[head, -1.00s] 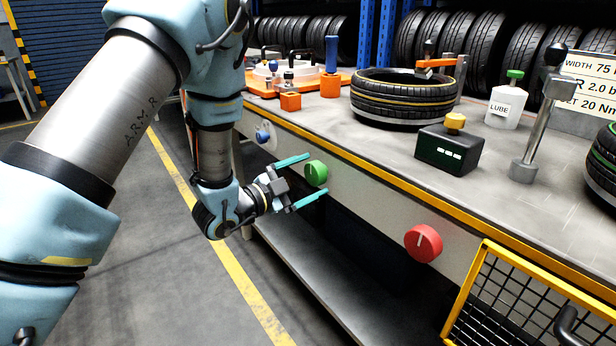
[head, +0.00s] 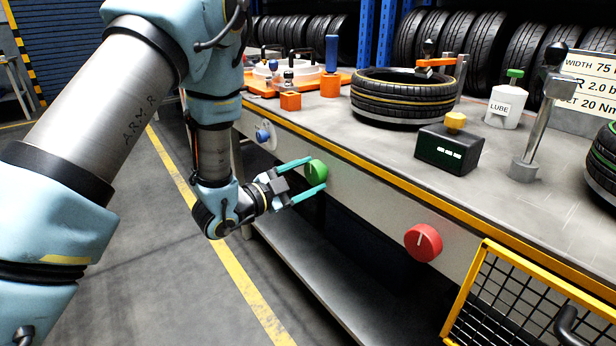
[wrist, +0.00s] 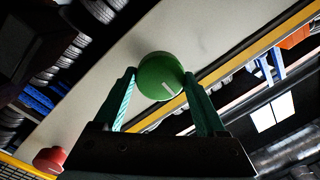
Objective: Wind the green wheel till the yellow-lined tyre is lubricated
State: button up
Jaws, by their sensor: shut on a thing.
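The green wheel (head: 317,172) is a round knob on the front panel of the bench. In the wrist view the green wheel (wrist: 160,75) shows a white mark near its lower right edge. My gripper (head: 312,175) has its two teal fingers shut on the wheel, one on each side. The fingers of my gripper (wrist: 162,84) also flank the wheel in the wrist view. The yellow-lined tyre (head: 403,95) lies flat on the bench top, with an orange-headed fixture (head: 437,63) at its far edge. A white LUBE bottle (head: 506,106) with a green cap stands to its right.
A red knob (head: 423,242) is on the same panel to the right, and a blue knob (head: 263,135) to the left. A black box (head: 449,149) with a yellow button and a grey lever (head: 535,125) stand on the bench. A yellow mesh guard (head: 500,300) is at lower right.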

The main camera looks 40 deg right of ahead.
jog(key=n, duration=0.3)
jog(key=shift+n, duration=0.3)
jog(key=n, duration=0.4)
jog(key=shift+y, duration=0.3)
jog(key=shift+n, duration=0.4)
jog(key=o, duration=1.3)
jog(key=shift+a, duration=0.1)
jog(key=a, duration=0.7)
jog(key=a+b, duration=0.1)
jog(key=a, duration=0.2)
jog(key=shift+a+r, duration=0.35)
